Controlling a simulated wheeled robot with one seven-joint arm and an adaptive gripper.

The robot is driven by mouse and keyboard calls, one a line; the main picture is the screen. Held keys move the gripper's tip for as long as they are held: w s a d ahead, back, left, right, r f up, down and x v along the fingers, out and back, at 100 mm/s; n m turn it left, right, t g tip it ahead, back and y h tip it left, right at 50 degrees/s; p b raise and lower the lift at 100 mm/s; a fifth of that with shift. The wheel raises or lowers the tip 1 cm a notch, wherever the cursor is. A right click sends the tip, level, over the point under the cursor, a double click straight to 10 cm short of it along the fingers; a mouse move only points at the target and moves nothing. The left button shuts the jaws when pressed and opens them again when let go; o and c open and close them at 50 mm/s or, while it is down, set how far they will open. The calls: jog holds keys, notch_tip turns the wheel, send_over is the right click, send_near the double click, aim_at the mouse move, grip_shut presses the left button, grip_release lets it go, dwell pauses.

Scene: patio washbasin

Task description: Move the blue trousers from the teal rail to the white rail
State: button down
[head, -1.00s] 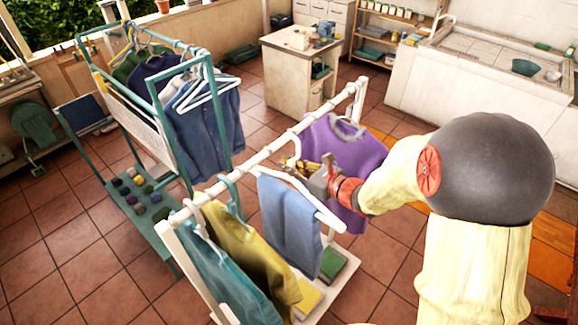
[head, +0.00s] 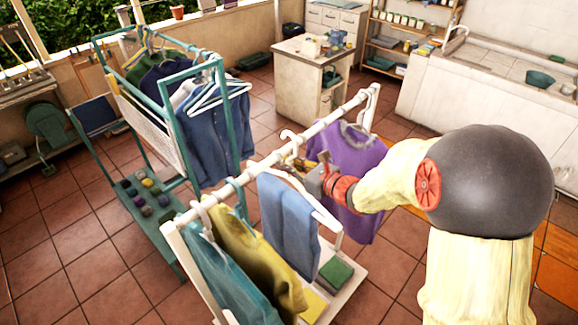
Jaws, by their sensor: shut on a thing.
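The blue trousers (head: 288,215) hang folded over a white hanger (head: 326,217) in front of the white rail (head: 262,155), between the yellow top and the purple top. My gripper (head: 313,176) is at the upper part of this hanger, shut on it. The fingertips are partly hidden. A pale hook (head: 291,136) shows just above the rail's bar. I cannot tell whether it rests on the bar. The teal rail (head: 185,55) stands behind to the left, holding dark and blue garments and empty white hangers (head: 222,96).
A teal top (head: 222,275) and a yellow top (head: 255,262) hang left on the white rail; a purple top (head: 350,160) hangs right. Green and yellow boxes (head: 336,271) sit on its base. Several dark balls (head: 140,200) lie on the teal rail's shelf. A cabinet (head: 305,80) stands behind.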

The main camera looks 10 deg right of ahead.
jog(key=shift+f, duration=0.1)
dwell(0.4)
jog(key=shift+f+b, duration=1.15)
jog(key=shift+b, duration=0.05)
jog(key=c, duration=1.8)
grip_release()
jog(key=shift+f, duration=0.15)
jog(key=shift+s, duration=0.1)
jog(key=shift+s+d+p, duration=0.2)
jog(key=shift+s+d, duration=0.9)
jog(key=shift+s, duration=0.55)
jog(key=shift+s+d+p, duration=0.2)
jog(key=shift+s+d, duration=0.9)
jog(key=shift+s, duration=0.55)
jog(key=shift+s+d+p, duration=0.2)
jog(key=shift+s+d, duration=0.9)
jog(key=shift+s, duration=0.55)
